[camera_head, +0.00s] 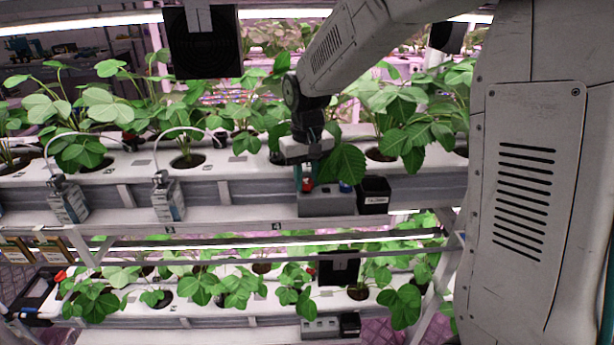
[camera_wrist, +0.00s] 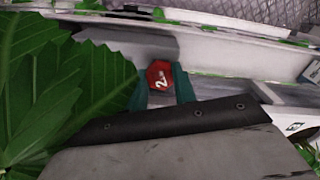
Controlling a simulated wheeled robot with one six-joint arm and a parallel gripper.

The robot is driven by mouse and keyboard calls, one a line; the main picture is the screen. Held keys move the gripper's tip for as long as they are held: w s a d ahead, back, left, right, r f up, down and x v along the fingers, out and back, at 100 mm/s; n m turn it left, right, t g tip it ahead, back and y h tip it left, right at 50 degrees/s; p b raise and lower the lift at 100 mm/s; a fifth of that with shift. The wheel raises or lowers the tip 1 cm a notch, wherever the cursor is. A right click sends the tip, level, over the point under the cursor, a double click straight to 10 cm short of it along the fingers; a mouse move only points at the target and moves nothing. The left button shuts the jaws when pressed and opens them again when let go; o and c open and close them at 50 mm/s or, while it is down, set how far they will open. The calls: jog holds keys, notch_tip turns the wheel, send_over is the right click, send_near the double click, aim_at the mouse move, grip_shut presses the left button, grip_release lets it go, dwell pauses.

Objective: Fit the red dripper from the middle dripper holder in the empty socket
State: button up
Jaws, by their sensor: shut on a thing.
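The red dripper (camera_wrist: 159,74), with a white number 2 on its top, sits between the green fingertips of my gripper (camera_wrist: 164,92) in the wrist view. In the head view my gripper (camera_head: 306,178) points down at the grey dripper holder (camera_head: 325,204) on the upper rack's front ledge. The red dripper (camera_head: 307,184) shows there between the fingers, at the holder's left part. I cannot tell whether it is still seated or lifted. A blue dripper (camera_head: 345,186) stands further right in the holder. The empty socket cannot be made out.
A black labelled box (camera_head: 374,195) stands right beside the holder. Two silver bottle-like units (camera_head: 168,196) with white tubes stand to the left on the ledge. Large strawberry leaves (camera_wrist: 95,85) crowd my gripper's left side in the wrist view. A lower rack has another holder (camera_head: 320,327).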

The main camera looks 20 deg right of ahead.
aim_at(307, 181)
jog(key=o, duration=1)
notch_tip(307, 181, up, 8)
jog(key=shift+f, duration=0.1)
jog(key=s+d+r+t, duration=0.1)
jog(key=s+d, duration=0.2)
jog(key=s, duration=2.7)
